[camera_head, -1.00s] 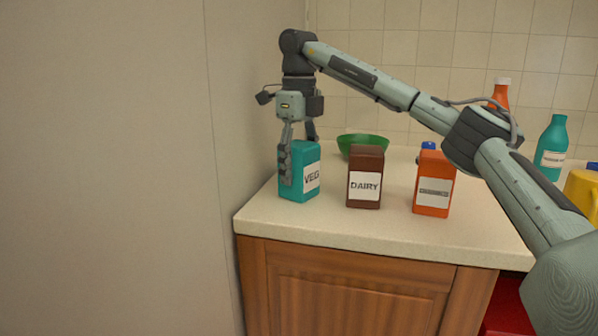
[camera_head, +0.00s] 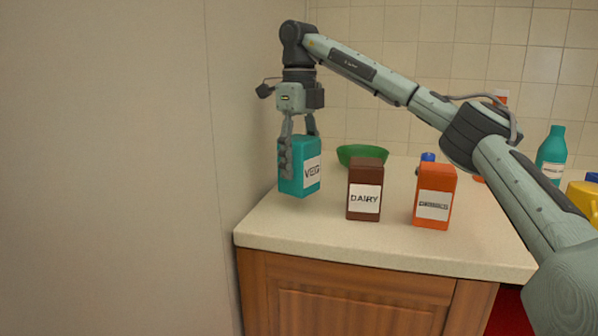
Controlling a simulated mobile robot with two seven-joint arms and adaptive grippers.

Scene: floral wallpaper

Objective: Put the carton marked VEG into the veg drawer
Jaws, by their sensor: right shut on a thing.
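The teal carton marked VEG (camera_head: 305,177) is near the left end of the counter, by the wall. My right gripper (camera_head: 299,150) points down and is shut on it, with one finger across its left side. The carton appears lifted a little above the countertop. The brown carton marked DAIRY (camera_head: 364,186) stands to its right, and an orange carton (camera_head: 434,194) with a label too small to read stands further right. No drawer marked veg shows. My left gripper is not in view.
A green bowl (camera_head: 362,156) sits behind the cartons. A teal bottle (camera_head: 551,153) and a yellow container (camera_head: 583,199) stand at the right. The countertop (camera_head: 330,235) is clear in front. A plain wall (camera_head: 110,170) bounds the left. A wooden cabinet front (camera_head: 350,300) is below.

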